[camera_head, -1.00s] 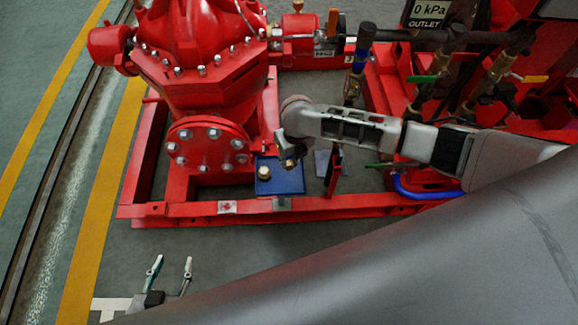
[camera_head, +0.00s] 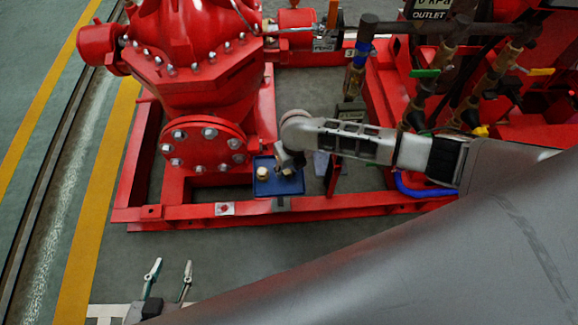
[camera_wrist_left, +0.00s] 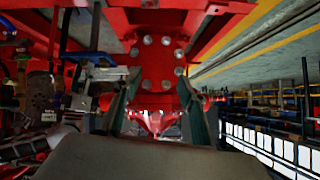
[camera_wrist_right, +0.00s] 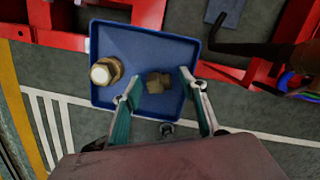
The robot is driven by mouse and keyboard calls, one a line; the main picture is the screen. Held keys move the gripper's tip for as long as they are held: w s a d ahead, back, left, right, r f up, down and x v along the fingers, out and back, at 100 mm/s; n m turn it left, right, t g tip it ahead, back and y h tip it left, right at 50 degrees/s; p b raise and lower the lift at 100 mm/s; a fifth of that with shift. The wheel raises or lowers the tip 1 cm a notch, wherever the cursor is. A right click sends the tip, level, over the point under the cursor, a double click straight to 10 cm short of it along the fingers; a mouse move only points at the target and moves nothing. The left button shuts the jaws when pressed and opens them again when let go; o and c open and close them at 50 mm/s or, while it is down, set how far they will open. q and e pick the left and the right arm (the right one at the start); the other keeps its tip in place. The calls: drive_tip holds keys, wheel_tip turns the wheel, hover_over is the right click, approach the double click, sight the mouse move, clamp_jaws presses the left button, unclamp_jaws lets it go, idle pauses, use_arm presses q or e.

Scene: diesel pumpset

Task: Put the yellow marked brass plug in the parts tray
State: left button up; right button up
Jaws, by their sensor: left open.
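The blue parts tray (camera_head: 262,188) sits on the red base frame; it fills the upper middle of the right wrist view (camera_wrist_right: 140,38). An upright brass plug with a pale cream top (camera_wrist_right: 105,70) stands at its left side; it also shows in the head view (camera_head: 263,173). A second brass piece (camera_wrist_right: 157,82) lies tilted in or just above the tray; no yellow mark can be made out on it. My right gripper (camera_wrist_right: 155,87) is open, its fingertips on either side of this piece with gaps. My left gripper (camera_head: 171,265) is open and empty, low in the head view.
The red pump (camera_head: 200,60) with its bolted flange stands left of the tray. The red frame rail (camera_head: 330,206) runs in front. Pipes and valves (camera_head: 450,60) crowd the right. Grey floor is free between the rail and my left gripper.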

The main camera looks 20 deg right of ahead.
sight(290, 170)
drive_tip(key=shift+r, duration=0.25)
wheel_tip(290, 170, up, 4)
drive_tip(key=shift+d+r+p, duration=0.1)
drive_tip(key=shift+r+p, duration=0.1)
drive_tip(key=shift+p, duration=0.8)
wheel_tip(290, 170, up, 7)
drive_tip(key=s+p, duration=0.2)
drive_tip(key=p, duration=0.1)
drive_tip(key=s+a+f+m+t+y, duration=0.3)
drive_tip(key=s+a+m+y, duration=0.3)
drive_tip(key=s+a+m, duration=0.6)
use_arm(q)
drive_tip(key=shift+s+a+r, duration=0.25)
drive_tip(key=shift+a+r, duration=0.1)
drive_tip(key=shift+r, duration=0.4)
use_arm(e)
drive_tip(key=s+d+r+m+t+h, duration=0.1)
drive_tip(key=s+d+m+t+h, duration=0.1)
drive_tip(key=d+m, duration=0.6)
drive_tip(key=s+d+r+m+t+h, duration=0.1)
drive_tip(key=s+d+m, duration=0.5)
drive_tip(key=m, duration=0.6)
drive_tip(key=d+t+h, duration=0.1)
drive_tip(key=d+t, duration=0.1)
drive_tip(key=shift+s+r+m+t, duration=0.15)
drive_tip(key=shift+r+m+t, duration=0.2)
drive_tip(key=shift+m+t, duration=0.05)
